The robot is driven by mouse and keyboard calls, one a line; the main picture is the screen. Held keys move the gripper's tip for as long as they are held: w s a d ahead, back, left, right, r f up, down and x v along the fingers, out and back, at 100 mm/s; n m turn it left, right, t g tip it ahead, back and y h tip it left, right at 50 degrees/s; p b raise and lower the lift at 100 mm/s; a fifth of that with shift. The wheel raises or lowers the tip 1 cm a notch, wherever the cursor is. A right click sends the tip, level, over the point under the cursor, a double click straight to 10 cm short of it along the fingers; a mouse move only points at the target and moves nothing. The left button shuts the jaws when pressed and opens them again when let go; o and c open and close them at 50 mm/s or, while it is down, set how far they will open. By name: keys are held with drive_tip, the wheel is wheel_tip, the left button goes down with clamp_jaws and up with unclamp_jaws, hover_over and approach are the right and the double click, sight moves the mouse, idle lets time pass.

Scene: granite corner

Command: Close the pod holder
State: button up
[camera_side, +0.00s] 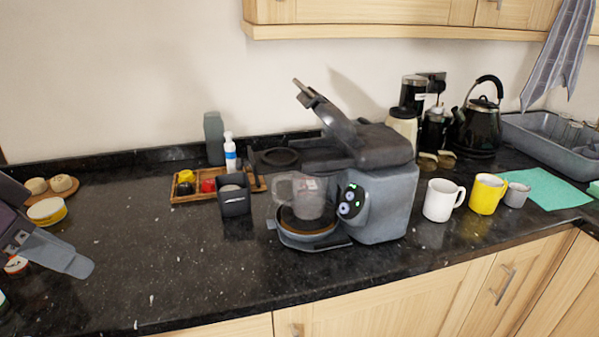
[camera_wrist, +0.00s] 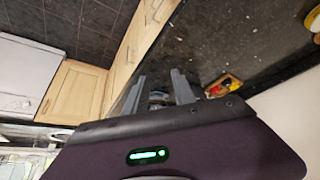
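The coffee machine (camera_side: 380,200) stands on the dark granite counter in the side view. Its pod holder lid (camera_side: 335,120) is raised, with the handle tilted up and to the left. A clear glass jug (camera_side: 305,197) sits on the machine's round base. My gripper (camera_side: 80,266) is at the far left edge of the side view, well apart from the machine. In the wrist view its two fingers (camera_wrist: 158,88) stand apart with nothing held between them. A small, unclear shape shows beyond the fingers there.
A wooden tray (camera_side: 188,198) with coloured items, a dark box (camera_side: 235,196) and bottles stand left of the machine. White (camera_side: 440,200) and yellow (camera_side: 486,195) mugs stand to its right, with a kettle (camera_side: 481,125) behind. The counter's front left is mostly clear.

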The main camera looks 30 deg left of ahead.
sight(274, 159)
drive_tip(key=w+r, duration=0.1)
drive_tip(key=w, duration=0.1)
drive_tip(key=w+r+n, duration=0.1)
drive_tip(key=w, duration=0.2)
drive_tip(key=w+r+n, duration=0.1)
drive_tip(key=w, duration=0.1)
drive_tip(key=shift+w+r+h, duration=0.1)
drive_tip(key=shift+w+h, duration=0.3)
clamp_jaws()
drive_tip(key=w+a+r+n+t, duration=0.1)
drive_tip(key=w+a+n, duration=0.2)
drive_tip(key=w, duration=0.5)
drive_tip(key=w+a+r+n+t, duration=0.1)
drive_tip(key=w+a+n, duration=0.25)
drive_tip(key=w, duration=0.45)
drive_tip(key=w+d+f, duration=0.3)
drive_tip(key=w+f, duration=0.4)
drive_tip(key=w, duration=0.1)
drive_tip(key=shift+d+f+m, duration=0.2)
drive_tip(key=shift+m, duration=0.15)
drive_tip(key=shift+w, duration=0.1)
drive_tip(key=w+d, duration=0.6)
drive_tip(key=shift+w+d, duration=0.25)
drive_tip(key=shift+d, duration=0.1)
